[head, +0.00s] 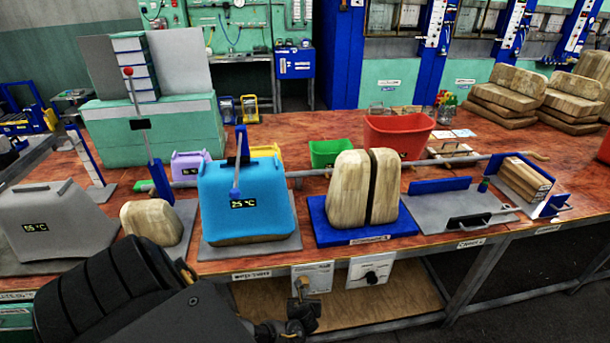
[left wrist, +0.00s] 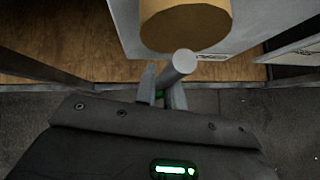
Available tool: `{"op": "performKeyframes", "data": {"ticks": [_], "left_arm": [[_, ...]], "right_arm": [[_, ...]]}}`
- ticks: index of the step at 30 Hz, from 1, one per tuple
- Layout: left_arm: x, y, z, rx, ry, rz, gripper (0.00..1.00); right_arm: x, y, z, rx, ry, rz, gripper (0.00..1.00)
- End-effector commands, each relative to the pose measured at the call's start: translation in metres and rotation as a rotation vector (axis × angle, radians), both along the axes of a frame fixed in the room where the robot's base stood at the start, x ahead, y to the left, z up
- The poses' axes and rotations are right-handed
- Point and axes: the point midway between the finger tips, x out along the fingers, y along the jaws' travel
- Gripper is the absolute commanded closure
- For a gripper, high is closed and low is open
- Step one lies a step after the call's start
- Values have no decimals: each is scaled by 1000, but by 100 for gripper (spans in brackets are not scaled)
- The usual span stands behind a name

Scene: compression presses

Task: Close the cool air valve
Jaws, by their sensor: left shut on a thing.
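A valve with a tan round body (head: 303,284) sits on the front of a white panel (head: 319,269) under the table edge. In the left wrist view its tan cylinder (left wrist: 185,25) is at the top, with a grey handle rod (left wrist: 180,65) sticking out below. My left gripper (head: 298,325) is at the valve's lower end; in the left wrist view its fingers (left wrist: 161,90) are shut on the handle rod. The panel's writing is too small to read, so I cannot confirm it is the cool air valve. My right gripper is not in view.
The red-brown table (head: 260,135) above holds a blue press cover (head: 260,190), wooden blocks (head: 348,190) and a red bin (head: 397,133). A wooden shelf (head: 385,302) lies below the panels.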

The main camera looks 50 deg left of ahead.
Motion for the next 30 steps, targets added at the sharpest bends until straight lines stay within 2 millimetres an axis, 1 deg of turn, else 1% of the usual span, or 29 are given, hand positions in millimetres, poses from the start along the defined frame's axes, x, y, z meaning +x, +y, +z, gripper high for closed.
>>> {"op": "performKeyframes", "data": {"ticks": [1, 6, 7, 11, 19, 22, 26, 30], "left_arm": [[0, 3, 1, 4, 1, 3, 100], [0, 3, 1, 4, 1, 3, 100], [0, 3, 1, 4, 1, 3, 86], [0, 2, 1, 3, 1, 1, 68], [0, 1, 1, 1, 1, 0, 67], [-2, -2, 5, 1, 1, -1, 67], [-12, -12, 19, -1, 0, -2, 67], [-26, -26, 40, -1, 0, -2, 67]], "right_arm": [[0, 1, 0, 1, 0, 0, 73], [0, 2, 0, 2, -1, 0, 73], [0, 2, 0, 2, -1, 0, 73], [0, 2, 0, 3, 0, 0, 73], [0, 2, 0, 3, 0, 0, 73], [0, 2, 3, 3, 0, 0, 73], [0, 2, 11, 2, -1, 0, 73], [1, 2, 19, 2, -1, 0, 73]]}}
